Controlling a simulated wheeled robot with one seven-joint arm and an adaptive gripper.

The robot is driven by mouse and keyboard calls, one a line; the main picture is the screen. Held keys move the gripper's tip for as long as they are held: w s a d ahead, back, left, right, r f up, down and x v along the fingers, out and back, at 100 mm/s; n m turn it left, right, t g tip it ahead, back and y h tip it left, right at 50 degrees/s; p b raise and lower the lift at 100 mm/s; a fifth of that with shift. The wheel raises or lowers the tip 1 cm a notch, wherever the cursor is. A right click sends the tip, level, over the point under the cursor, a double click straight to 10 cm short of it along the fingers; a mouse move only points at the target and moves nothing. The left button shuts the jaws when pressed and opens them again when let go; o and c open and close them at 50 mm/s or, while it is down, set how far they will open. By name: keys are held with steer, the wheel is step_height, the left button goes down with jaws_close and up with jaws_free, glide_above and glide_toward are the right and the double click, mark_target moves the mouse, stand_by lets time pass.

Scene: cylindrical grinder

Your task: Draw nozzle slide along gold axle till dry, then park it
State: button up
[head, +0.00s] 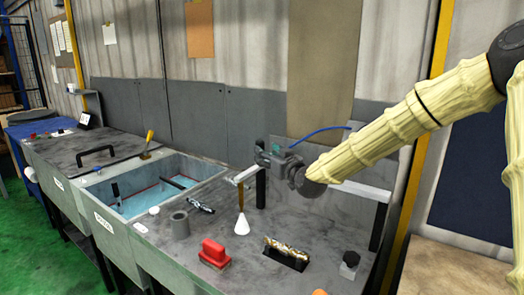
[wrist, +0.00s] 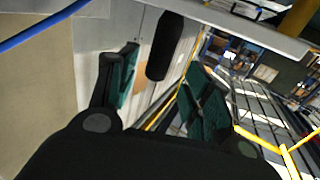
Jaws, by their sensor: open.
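My gripper (head: 266,156) is open beside the left end of a pale rail (head: 362,189) on black posts. In the wrist view a black rounded bar (wrist: 166,46) shows between the spread green-padded fingers (wrist: 160,64), apparently untouched; I cannot tell whether it is the slide's handle or a post. A nozzle with a brass stem (head: 240,197) and white cone (head: 242,225) hangs below the rail's left end. A gold-and-silver axle (head: 287,246) lies on a black cradle (head: 284,260), right of the cone. Whether it is wet is too small to tell.
A tank (head: 205,166) of blue liquid is at the left. A dark, shiny axle (head: 200,206), grey cup (head: 180,224), red block (head: 214,253) and black-knobbed block (head: 349,264) stand on the bench. A blue hose (head: 318,131) arches behind my gripper.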

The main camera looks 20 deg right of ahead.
steer(key=s, duration=0.2)
steer(key=s+d, duration=0.1)
steer(key=s, duration=0.2)
steer(key=shift+s, duration=0.15)
stand_by(0.3)
